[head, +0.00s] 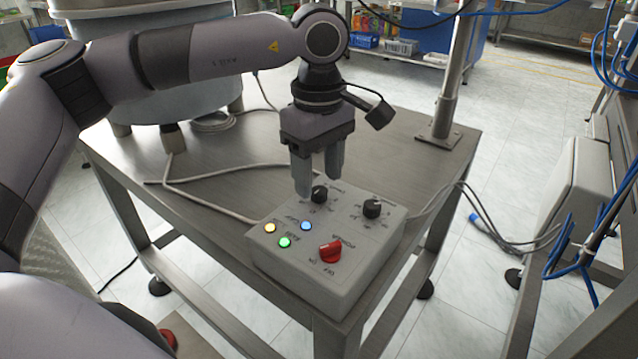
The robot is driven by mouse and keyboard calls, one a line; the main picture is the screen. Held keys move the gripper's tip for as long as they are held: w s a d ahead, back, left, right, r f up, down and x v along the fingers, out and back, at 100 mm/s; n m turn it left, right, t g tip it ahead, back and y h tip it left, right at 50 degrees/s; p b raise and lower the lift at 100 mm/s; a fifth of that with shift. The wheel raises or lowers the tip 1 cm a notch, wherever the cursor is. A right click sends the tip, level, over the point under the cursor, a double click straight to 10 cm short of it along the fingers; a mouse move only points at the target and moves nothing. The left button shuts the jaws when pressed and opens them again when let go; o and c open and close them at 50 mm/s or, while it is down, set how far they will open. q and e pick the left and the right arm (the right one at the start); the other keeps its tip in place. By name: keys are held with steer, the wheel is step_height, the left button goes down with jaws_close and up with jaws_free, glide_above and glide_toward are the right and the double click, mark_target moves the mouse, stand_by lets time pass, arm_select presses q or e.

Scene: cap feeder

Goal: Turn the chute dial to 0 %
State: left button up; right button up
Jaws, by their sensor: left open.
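A grey control box (345,278) sits at the near corner of the metal table. Two black dials are on its top: one on the left (319,194) and one on the right (372,208). Their printed labels are too small to read surely, so I cannot tell which is the chute dial or its setting. My left gripper (318,192) points down at the left black dial, its fingers apart. The fingertips are close behind or around that dial; I cannot tell whether they touch it. My right gripper is not in view.
The box also carries a red power knob (330,252) and yellow, blue and green lit buttons. A large metal drum (150,60) stands at the table's back left. A metal post (450,90) rises at the back right. Grey cables (205,205) lie on the table.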

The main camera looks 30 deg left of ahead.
arm_select(q)
steer(key=shift+f, duration=1)
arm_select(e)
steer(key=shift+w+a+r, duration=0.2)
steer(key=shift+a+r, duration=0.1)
arm_select(q)
jaws_close()
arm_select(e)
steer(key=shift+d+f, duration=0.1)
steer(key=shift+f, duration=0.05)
